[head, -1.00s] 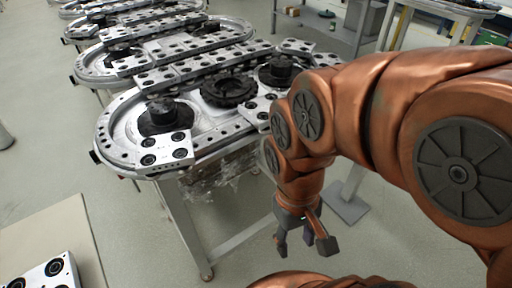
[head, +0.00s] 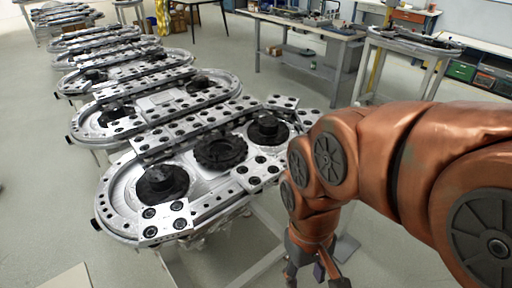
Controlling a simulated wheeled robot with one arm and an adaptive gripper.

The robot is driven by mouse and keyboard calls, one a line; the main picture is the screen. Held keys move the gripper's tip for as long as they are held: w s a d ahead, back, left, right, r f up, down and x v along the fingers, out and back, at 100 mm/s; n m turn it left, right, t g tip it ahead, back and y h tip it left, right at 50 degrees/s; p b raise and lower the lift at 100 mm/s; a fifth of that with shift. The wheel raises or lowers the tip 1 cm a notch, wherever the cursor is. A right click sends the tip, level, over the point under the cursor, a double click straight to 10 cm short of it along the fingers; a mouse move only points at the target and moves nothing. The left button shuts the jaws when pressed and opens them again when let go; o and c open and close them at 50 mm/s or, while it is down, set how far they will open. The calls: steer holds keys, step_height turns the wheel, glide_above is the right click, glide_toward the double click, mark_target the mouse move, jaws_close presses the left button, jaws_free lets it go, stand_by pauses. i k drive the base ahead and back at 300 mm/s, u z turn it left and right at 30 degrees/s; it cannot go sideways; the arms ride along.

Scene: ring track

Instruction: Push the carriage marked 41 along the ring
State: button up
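The nearest ring track (head: 118,192) is a silver oval on a stand, left of my arm. White carriages with black round pads sit on it: one at the near left end (head: 165,222), one on the near side (head: 258,172), and one at the far right (head: 281,102). A long row of similar plates (head: 190,128) runs along its far side. No number is legible, so I cannot tell which carriage is 41. My gripper (head: 318,272) hangs below the arm, right of and apart from the ring, with its fingers spread and nothing between them; the fingertips are near the lower picture edge.
Several more ring tracks (head: 92,78) stand in a row behind, toward the upper left. A workbench (head: 300,38) and another table with a track (head: 415,42) stand at the back right. Grey floor (head: 40,150) is clear at the left.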

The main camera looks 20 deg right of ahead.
mark_target(256, 174)
steer(key=z, duration=0.1)
steer(key=k, duration=1.25)
steer(key=u, duration=0.7)
steer(key=i, duration=0.6)
steer(key=u, duration=0.45)
steer(key=i, duration=0.75)
steer(key=z, duration=0.35)
